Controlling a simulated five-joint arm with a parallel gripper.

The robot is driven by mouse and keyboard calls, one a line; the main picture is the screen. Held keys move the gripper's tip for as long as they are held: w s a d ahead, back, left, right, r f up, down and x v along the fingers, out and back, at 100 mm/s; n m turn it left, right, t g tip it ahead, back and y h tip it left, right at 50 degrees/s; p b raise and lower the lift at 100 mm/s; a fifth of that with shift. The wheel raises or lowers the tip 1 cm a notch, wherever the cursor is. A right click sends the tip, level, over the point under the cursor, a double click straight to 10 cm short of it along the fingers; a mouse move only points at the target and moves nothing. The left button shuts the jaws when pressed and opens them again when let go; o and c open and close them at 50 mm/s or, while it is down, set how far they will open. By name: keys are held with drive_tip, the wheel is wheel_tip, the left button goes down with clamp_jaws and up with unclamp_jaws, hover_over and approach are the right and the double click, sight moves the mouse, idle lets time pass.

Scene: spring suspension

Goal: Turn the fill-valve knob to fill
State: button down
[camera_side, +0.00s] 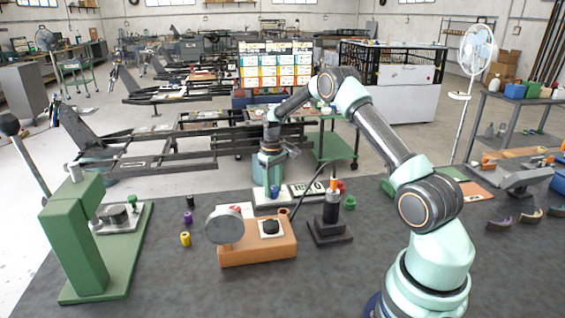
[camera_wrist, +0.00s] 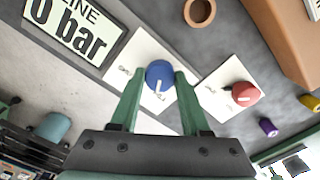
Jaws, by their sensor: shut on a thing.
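A round blue knob (camera_wrist: 160,74) with a white pointer mark sits on a white card with small lettering that I cannot read. The knob also shows in the side view (camera_side: 274,192), below my gripper (camera_side: 272,181). In the wrist view my gripper (camera_wrist: 159,82) has its two green fingers on either side of the blue knob, shut on it. The pointer mark faces the bottom of the wrist view. A red knob (camera_wrist: 245,94) sits on a second white card to the right, free of the fingers. I cannot read which knob is labelled fill.
A sign reading "LINE 0 bar" (camera_wrist: 75,30) lies left of the blue knob. An orange block with a grey disc (camera_side: 258,253), a black post (camera_side: 331,208) and a green press (camera_side: 75,240) stand nearby. Purple (camera_wrist: 268,127) and yellow (camera_wrist: 310,102) pieces lie beyond the red knob.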

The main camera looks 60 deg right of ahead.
sight(273, 189)
drive_tip(key=shift+r+n, duration=0.1)
drive_tip(key=shift+n, duration=1.5)
drive_tip(key=shift+c, duration=1.9)
unclamp_jaws()
wheel_tip(273, 189, up, 12)
